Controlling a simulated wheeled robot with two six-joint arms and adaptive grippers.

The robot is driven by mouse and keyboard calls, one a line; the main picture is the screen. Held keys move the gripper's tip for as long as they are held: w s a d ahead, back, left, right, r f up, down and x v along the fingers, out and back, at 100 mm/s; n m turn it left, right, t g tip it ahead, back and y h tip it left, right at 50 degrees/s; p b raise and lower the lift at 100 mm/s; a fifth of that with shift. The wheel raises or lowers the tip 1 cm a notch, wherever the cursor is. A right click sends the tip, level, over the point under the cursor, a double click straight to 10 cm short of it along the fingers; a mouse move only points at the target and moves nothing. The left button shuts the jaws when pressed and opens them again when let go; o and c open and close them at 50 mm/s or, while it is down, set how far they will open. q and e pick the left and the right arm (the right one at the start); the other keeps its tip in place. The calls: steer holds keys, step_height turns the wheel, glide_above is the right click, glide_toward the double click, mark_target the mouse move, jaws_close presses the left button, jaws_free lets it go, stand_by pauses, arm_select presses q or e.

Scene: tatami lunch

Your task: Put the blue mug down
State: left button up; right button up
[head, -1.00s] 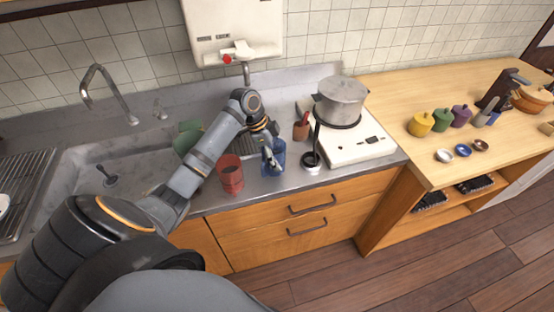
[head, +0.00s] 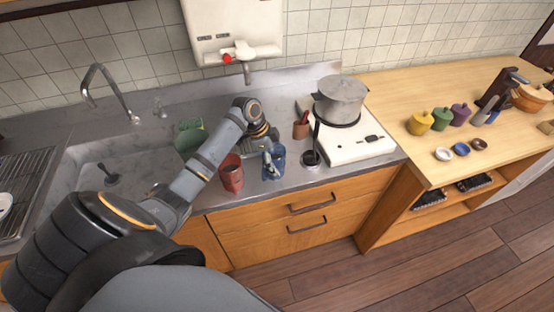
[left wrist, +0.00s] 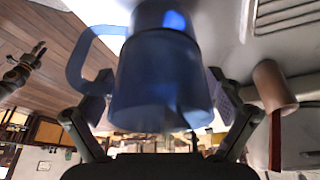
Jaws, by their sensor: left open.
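The blue mug (head: 278,158) appears upright on the grey counter near its front edge, to the right of a red cup (head: 231,175). My left gripper (head: 267,157) is open at the mug, with a finger in front of part of it in the head view. In the left wrist view the mug (left wrist: 160,85) fills the middle, between the two spread fingers of my gripper (left wrist: 160,112). Its handle points left there. Whether either finger touches the mug cannot be told.
A green container (head: 189,140) stands behind my left arm, by the sink (head: 90,165). Right of the mug are a dark upright rod in a round base (head: 311,161), a brown utensil cup (head: 301,130) and a white stove (head: 350,148) with a grey pot (head: 341,97).

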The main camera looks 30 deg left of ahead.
arm_select(q)
steer(key=b+v, duration=0.2)
steer(key=v, duration=1)
steer(key=shift+r, duration=0.2)
steer(key=shift+d, duration=0.15)
